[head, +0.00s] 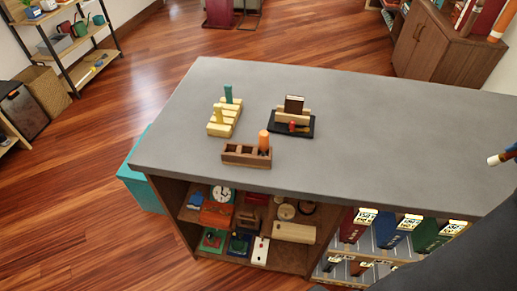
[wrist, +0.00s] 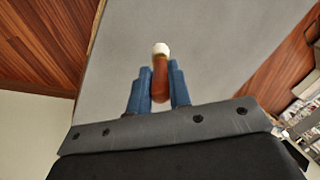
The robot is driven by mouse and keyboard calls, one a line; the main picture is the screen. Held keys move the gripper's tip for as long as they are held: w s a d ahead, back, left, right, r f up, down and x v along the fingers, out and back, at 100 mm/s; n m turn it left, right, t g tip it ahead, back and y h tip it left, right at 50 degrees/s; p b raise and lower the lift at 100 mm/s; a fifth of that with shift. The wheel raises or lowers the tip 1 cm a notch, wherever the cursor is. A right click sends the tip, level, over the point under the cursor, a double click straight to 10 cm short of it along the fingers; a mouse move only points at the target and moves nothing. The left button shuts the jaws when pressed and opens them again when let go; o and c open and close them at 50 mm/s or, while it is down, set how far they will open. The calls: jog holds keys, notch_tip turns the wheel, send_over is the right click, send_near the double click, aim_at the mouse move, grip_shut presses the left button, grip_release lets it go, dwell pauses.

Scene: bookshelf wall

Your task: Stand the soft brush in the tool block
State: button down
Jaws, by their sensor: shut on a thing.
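My gripper (wrist: 159,82) has blue fingers shut on the soft brush (wrist: 160,84) in the wrist view. The brush has a reddish-brown handle and a white tip that points away from the gripper. In the head view the brush (head: 498,158) shows at the right edge, its white tip to the left, above the counter; most of my gripper is cut off there. A brown wooden block (head: 232,159) with compartments, which looks like the tool block, stands near the counter's front edge, far left of the brush. An orange-topped tool (head: 264,142) stands in its right end.
A pale yellow block (head: 217,129) holds an upright teal item (head: 228,94). A black tray (head: 309,132) carries a wooden holder with a dark brown book-like item (head: 294,104) and a red item. The grey counter (head: 400,130) is clear on its right side. Shelves below hold several objects.

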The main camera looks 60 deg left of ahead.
jog(key=s+a+f+n+g+h, duration=0.1)
jog(key=s+a+n, duration=0.3)
jog(key=a, duration=0.8)
jog(key=s+a+n, duration=0.2)
jog(key=s+a, duration=0.4)
jog(key=a, duration=0.5)
jog(key=s+a+f+n+g+h, duration=0.1)
jog(key=s+a+n, duration=0.3)
jog(key=a, duration=0.8)
jog(key=s+a+n, duration=0.2)
jog(key=s+a, duration=0.3)
jog(key=s, duration=0.6)
jog(key=s+a+n+h, duration=0.1)
jog(key=s+a+n, duration=0.2)
jog(key=s, duration=0.8)
jog(key=s+a+n, duration=0.3)
jog(key=s+a, duration=0.4)
jog(key=s, duration=0.3)
jog(key=shift+s+f+t+h, duration=0.25)
jog(key=shift+s+t+h, duration=0.15)
jog(key=shift+d, duration=0.1)
jog(key=shift+f, duration=1.9)
